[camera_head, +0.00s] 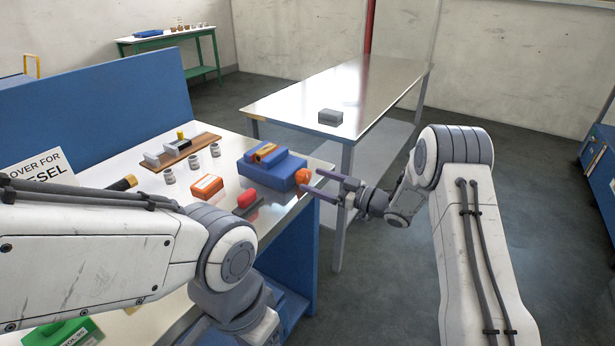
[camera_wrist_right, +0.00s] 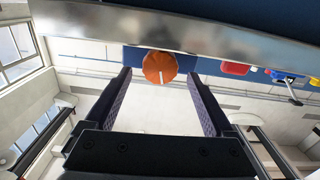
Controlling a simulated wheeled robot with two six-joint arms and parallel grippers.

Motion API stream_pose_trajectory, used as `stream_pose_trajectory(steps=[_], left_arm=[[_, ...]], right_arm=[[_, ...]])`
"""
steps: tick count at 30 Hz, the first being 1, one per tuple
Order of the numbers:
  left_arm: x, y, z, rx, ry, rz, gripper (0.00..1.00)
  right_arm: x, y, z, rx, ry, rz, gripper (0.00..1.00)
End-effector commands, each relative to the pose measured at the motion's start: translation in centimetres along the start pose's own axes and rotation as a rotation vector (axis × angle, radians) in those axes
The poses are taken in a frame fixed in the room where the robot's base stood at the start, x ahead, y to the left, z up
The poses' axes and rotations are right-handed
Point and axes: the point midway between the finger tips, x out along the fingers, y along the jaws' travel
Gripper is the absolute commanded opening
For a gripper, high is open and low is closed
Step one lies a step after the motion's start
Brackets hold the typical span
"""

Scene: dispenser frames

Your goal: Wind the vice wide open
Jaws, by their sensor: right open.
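The blue vice (camera_head: 265,172) sits at the right edge of the workbench. An orange and dark piece (camera_head: 264,152) shows at its top; I cannot make out the jaw gap. Its round orange knob (camera_head: 301,176) faces right, out past the bench edge. My right gripper (camera_head: 316,184) is open and empty, its fingers pointing at the knob from the right. In the right wrist view the knob (camera_wrist_right: 160,67) appears between the two fingertips with space on both sides, a pale line on its face. My left gripper is out of view below the picture.
The workbench (camera_head: 125,175) also holds an orange box (camera_head: 207,187), a red object (camera_head: 246,198), several small jars and a wooden board (camera_head: 183,151). A metal table (camera_head: 290,95) with a grey block (camera_head: 330,117) stands behind. My left arm covers the front of the bench.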

Motion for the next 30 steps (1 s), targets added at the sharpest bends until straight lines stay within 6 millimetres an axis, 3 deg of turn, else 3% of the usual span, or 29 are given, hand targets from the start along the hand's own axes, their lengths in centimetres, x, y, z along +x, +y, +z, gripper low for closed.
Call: stream_pose_trajectory(steps=[6, 17, 20, 24, 30], left_arm=[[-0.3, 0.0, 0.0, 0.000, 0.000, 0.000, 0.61], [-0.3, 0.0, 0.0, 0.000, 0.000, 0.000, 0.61], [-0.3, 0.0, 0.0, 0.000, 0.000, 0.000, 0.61], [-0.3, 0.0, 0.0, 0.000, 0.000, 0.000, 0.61], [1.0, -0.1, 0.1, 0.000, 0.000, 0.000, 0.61]], right_arm=[[2.8, -0.1, 0.0, 0.001, 0.000, -0.001, 0.89], [3.4, 0.0, 0.0, 0.001, 0.000, 0.001, 0.89], [3.4, 0.0, 0.0, 0.001, 0.000, 0.001, 0.58], [3.4, 0.0, 0.0, 0.001, 0.000, 0.001, 0.04], [3.4, 0.0, 0.4, -0.070, 0.001, 0.002, 0.03]])
